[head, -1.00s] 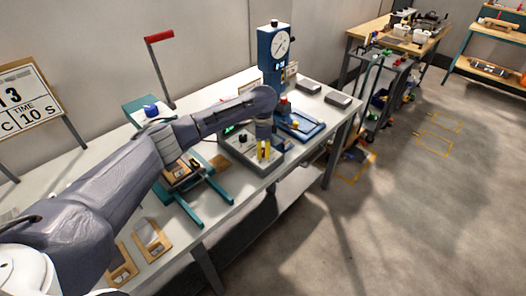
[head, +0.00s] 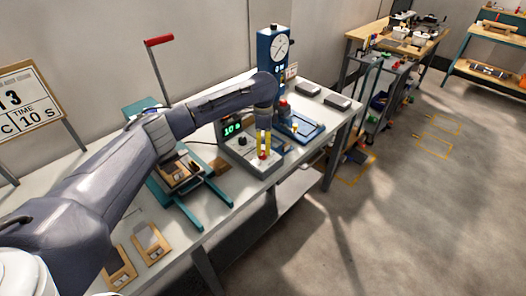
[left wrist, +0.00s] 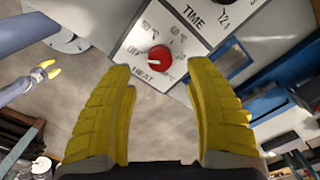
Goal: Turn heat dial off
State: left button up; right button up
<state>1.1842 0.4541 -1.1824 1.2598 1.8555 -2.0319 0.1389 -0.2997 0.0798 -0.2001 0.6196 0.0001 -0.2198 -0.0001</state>
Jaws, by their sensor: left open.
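The red heat dial (left wrist: 160,57) sits on the sloped light front of the grey control box (head: 246,160), with temperature marks around it and HEAT printed below. I cannot tell its exact setting. My left gripper (left wrist: 160,72) is open and empty, one yellow finger on each side of the dial in the left wrist view; contact is not clear. In the head view the left gripper (head: 263,141) points down at the box's front, just above the red dial (head: 262,155). My right gripper (left wrist: 50,69) shows small at the left of the wrist view, apparently open, away from the box.
The box has a green display (head: 232,128) and a black knob (head: 242,141). A blue press with a gauge (head: 273,55) stands behind it to the right. A teal fixture (head: 205,205) and wooden trays (head: 150,243) lie to the left. Open floor is at right.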

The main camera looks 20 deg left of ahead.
aim_at(263, 153)
pick_arm(q)
notch_tip(263, 153, up, 7)
dwell(0.3)
jog(key=shift+f, duration=0.1)
dwell(0.4)
